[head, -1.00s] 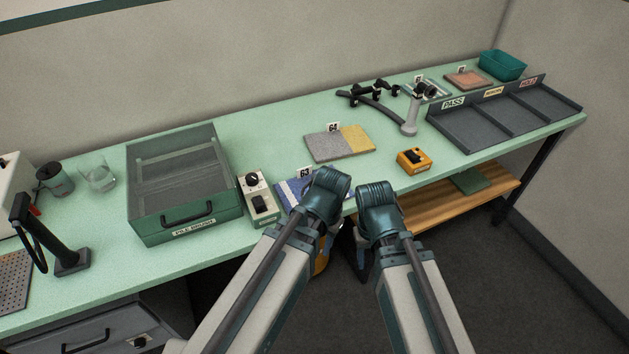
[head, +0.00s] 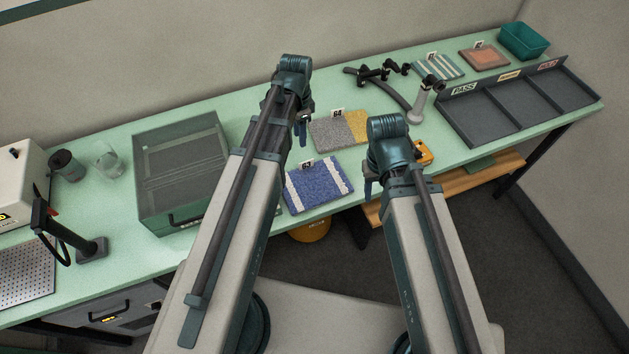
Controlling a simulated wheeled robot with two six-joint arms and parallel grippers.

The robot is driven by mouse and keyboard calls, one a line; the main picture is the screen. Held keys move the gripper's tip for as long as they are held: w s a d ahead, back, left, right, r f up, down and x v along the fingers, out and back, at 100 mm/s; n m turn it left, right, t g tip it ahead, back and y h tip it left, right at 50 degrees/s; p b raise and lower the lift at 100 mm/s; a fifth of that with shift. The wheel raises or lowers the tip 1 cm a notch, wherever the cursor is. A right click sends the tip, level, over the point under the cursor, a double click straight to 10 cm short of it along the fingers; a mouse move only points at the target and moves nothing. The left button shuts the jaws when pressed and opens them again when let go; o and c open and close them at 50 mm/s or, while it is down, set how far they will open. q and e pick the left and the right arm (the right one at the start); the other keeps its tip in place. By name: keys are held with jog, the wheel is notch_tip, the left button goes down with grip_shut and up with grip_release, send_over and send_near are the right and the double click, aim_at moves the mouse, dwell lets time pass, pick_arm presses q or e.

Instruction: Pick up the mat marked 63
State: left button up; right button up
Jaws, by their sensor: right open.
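The mat marked 63 (head: 318,187) is blue with a pale stripe near each end. It lies flat near the front edge of the green bench, with a small white number tag at its back edge. My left gripper (head: 303,132) hangs behind and left of it, beside the grey and yellow mat; its fingers are small and partly hidden by the arm. My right gripper (head: 369,188) is just right of the blue mat, open, with its fingers mostly hidden by its wrist. Neither gripper appears to hold anything.
The grey and yellow mat (head: 338,131) lies behind the blue one. A green lidded box (head: 182,165) stands left, partly behind my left arm. An orange device (head: 424,152) is by my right wrist. A PASS tray (head: 478,118) and a jointed stand (head: 420,100) are farther right.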

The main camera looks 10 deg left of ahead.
pick_arm(q)
jog(key=b, duration=0.8)
send_over(302, 168)
jog(key=f, duration=0.5)
jog(key=w+f, duration=0.1)
jog(key=f, duration=0.2)
jog(key=shift+a+f, duration=0.15)
jog(key=shift+s, duration=0.1)
jog(key=f+b, duration=0.5)
jog(key=shift+s+f, duration=0.15)
jog(key=shift+s, duration=0.15)
grip_shut()
